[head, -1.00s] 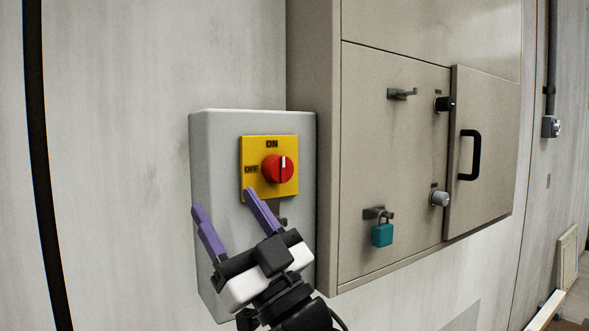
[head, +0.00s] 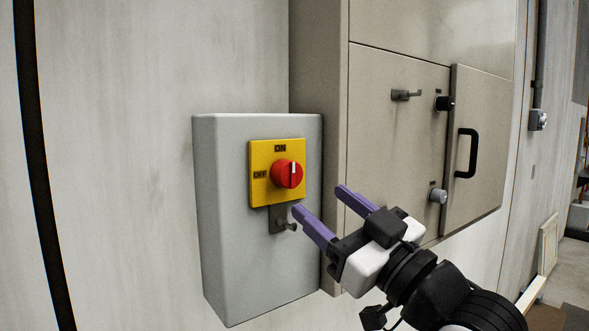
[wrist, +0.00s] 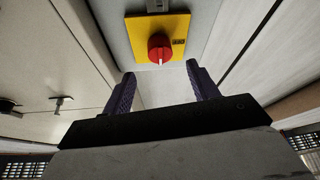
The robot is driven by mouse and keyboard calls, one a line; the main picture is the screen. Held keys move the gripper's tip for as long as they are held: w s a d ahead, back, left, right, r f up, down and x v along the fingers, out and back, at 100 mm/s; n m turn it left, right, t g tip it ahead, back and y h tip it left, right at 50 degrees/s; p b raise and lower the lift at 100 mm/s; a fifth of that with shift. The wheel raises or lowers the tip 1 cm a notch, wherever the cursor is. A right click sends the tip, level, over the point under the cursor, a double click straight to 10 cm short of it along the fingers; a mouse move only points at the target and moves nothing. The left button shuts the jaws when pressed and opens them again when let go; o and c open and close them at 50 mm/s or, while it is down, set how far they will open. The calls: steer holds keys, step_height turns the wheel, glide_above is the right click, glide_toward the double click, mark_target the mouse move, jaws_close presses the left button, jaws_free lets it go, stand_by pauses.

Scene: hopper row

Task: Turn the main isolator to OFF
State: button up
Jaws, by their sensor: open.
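The main isolator is a grey box (head: 225,220) on the wall with a yellow plate (head: 262,194) marked ON at the top and OFF at the left. Its red knob (head: 285,174) has a white mark standing upright, toward ON. The knob (wrist: 160,46) also shows in the wrist view, which sees the plate upside down, between and beyond the fingers. My gripper (head: 318,199) is open and empty, with purple fingers. In the head view it is below and right of the knob, apart from it.
A small bracket with a peg (head: 284,224) sits under the yellow plate. A beige cabinet (head: 400,140) stands out from the wall at the right, with a hook (head: 406,95), small knobs and a black door handle (head: 467,153).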

mark_target(293, 178)
steer(key=p+x, duration=0.2)
steer(key=x, duration=0.6)
steer(key=shift+c, duration=0.2)
steer(key=c, duration=0.9)
